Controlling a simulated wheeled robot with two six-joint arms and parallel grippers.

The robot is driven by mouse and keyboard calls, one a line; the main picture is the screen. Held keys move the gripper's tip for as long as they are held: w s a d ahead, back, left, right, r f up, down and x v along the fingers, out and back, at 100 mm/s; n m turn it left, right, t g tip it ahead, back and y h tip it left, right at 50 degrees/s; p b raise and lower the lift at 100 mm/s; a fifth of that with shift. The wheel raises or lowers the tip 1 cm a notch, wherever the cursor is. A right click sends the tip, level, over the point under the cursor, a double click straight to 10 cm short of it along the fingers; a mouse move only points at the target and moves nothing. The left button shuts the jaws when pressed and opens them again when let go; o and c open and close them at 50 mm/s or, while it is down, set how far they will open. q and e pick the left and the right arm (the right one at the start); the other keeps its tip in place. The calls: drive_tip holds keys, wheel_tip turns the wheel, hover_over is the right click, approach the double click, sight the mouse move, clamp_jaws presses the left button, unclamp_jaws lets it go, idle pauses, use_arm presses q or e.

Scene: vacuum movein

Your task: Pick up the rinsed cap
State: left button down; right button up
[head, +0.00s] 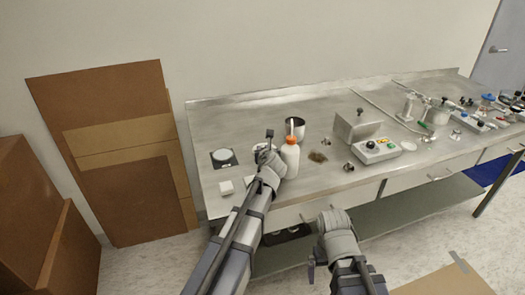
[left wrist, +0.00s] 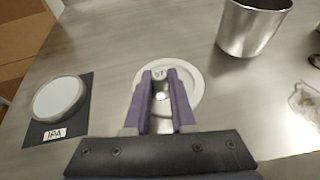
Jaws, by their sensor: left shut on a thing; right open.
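My left gripper (head: 265,152) is over the left part of the steel bench. In the left wrist view its purple fingers (left wrist: 161,90) are shut on a small shiny metal piece (left wrist: 161,92), apparently the cap, mostly hidden between them. Behind and below the fingers is a round white dish (left wrist: 190,78) with a small label that seems to read "ST". I cannot tell whether the cap touches the dish. A dish labelled IPA (left wrist: 57,99) sits on a dark mat to the left. My right gripper (head: 322,228) is open in front of the bench edge, away from these things.
A white bottle with an orange top (head: 290,160) stands close right of my left gripper. A metal cup (head: 299,128) is behind it. A white block (head: 226,187) lies near the front left. A control box (head: 377,150) and several fittings stand further right.

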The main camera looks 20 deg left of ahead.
use_arm(q)
drive_tip(key=shift+r, duration=0.15)
wheel_tip(320, 180, up, 18)
drive_tip(key=p, duration=1.8)
drive_tip(key=shift+f, duration=0.2)
